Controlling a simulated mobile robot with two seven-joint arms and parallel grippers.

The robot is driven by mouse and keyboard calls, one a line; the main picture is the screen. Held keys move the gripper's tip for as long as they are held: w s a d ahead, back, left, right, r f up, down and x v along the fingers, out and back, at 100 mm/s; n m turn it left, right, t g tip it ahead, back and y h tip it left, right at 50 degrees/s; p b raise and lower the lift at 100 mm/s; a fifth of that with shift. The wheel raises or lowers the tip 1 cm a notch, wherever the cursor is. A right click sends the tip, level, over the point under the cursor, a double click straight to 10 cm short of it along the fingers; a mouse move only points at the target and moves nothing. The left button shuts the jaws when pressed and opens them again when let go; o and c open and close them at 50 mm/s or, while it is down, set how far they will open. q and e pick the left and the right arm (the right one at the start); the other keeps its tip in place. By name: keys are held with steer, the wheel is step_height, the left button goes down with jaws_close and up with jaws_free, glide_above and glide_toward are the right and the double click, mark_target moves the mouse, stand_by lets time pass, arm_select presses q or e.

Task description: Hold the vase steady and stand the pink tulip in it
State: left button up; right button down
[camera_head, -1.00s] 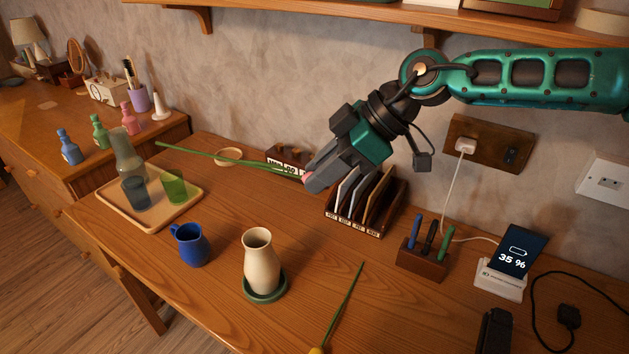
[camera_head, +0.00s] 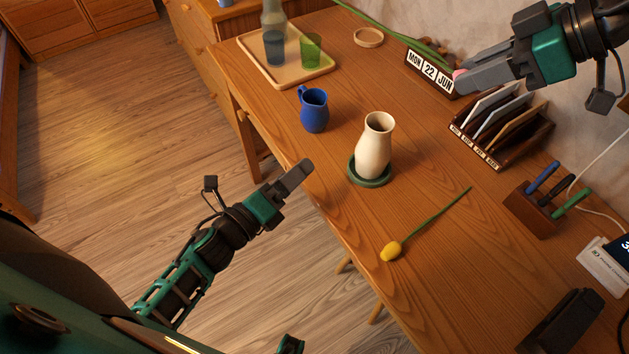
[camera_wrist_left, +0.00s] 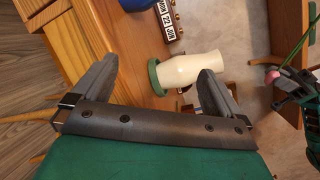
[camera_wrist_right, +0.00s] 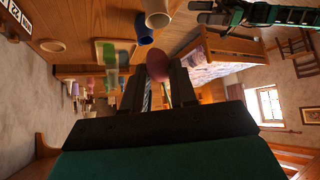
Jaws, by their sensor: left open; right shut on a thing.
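The cream vase (camera_head: 375,146) stands upright on a round green base (camera_head: 369,172) on the desk; it also shows in the left wrist view (camera_wrist_left: 190,70). My left gripper (camera_head: 300,170) is open and empty at the desk's front edge, left of the vase and apart from it. In the left wrist view its fingers (camera_wrist_left: 155,80) are spread, with the vase beyond. My right gripper (camera_head: 458,82) is shut on the pink tulip (camera_wrist_right: 158,65), above the back of the desk near the calendar. The tulip's pink head is at the fingertips, and its green stem (camera_head: 385,30) extends away to the upper left.
A yellow tulip (camera_head: 392,250) lies on the desk in front of the vase. A blue jug (camera_head: 314,111) stands left of the vase. A tray (camera_head: 285,74) with glasses is further back. A letter rack (camera_head: 478,148) and pen block (camera_head: 536,208) stand to the right.

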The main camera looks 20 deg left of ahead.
mark_target(358, 162)
arm_select(q)
steer(key=d+m+h, duration=0.1)
steer(key=m, duration=0.3)
steer(key=d+m+g+h, duration=0.1)
steer(key=d+m+h, duration=0.1)
steer(key=m, duration=0.3)
steer(key=d+m+g+h, duration=0.1)
steer(key=d+m+h, duration=0.1)
steer(key=m, duration=0.3)
steer(key=shift+w+r, duration=0.15)
steer(key=shift+w, duration=0.2)
steer(key=x, duration=1.2)
steer(key=shift+s+d, duration=0.1)
steer(key=shift+s, duration=0.05)
steer(key=c, duration=1.5)
steer(key=shift+o, duration=0.2)
